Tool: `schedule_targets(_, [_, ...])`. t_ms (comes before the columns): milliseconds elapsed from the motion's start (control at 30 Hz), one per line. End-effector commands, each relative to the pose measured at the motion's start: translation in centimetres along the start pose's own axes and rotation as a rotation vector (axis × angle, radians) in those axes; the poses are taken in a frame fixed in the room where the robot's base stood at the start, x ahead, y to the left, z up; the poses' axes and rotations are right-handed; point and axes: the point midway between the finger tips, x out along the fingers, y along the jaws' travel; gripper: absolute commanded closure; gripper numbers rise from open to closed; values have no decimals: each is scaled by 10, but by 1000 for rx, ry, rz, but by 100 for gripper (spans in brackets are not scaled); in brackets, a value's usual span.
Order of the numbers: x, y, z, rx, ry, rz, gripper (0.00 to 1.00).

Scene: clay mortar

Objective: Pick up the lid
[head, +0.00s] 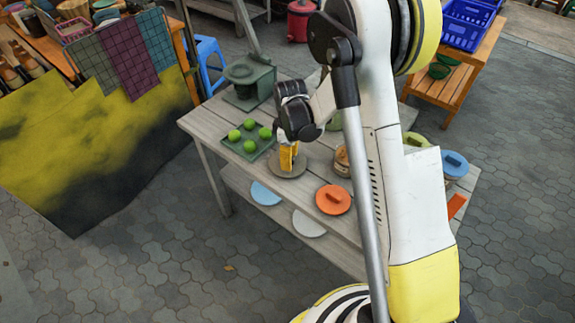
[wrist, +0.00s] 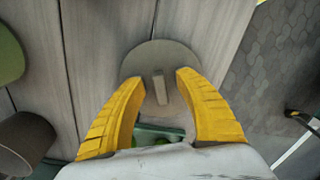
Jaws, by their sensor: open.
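A round grey-brown lid (head: 291,171) lies flat on the wooden table (head: 316,178), near its front edge. It also shows in the wrist view (wrist: 144,60), with a raised bar handle across its middle. My gripper (head: 287,168) points down over this lid. In the wrist view, the two yellow fingers of my gripper (wrist: 158,80) are apart, one on each side of the handle's line. Nothing is held. I cannot tell how high the fingertips are above the lid. An orange lid (head: 333,201) with a knob lies to the right.
A green tray (head: 233,146) with several green fruits (head: 249,124) is left of my gripper. A brown container (head: 341,163) stands right of it, and a blue-lidded pot (head: 455,163) is farther right. A dark green mortar-like object (head: 250,75) stands at the back left.

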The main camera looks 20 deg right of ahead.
Motion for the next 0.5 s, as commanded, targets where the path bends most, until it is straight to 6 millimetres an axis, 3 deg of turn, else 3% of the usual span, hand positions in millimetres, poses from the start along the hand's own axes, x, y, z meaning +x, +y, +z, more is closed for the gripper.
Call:
schedule_targets(100, [-1, 0, 0, 0, 0, 0, 65])
schedule_targets(200, [-2, 0, 0, 0, 0, 0, 95])
schedule_targets(233, [-2, 0, 0, 0, 0, 0, 100])
schedule_targets(500, [-1, 0, 0, 0, 0, 0, 100])
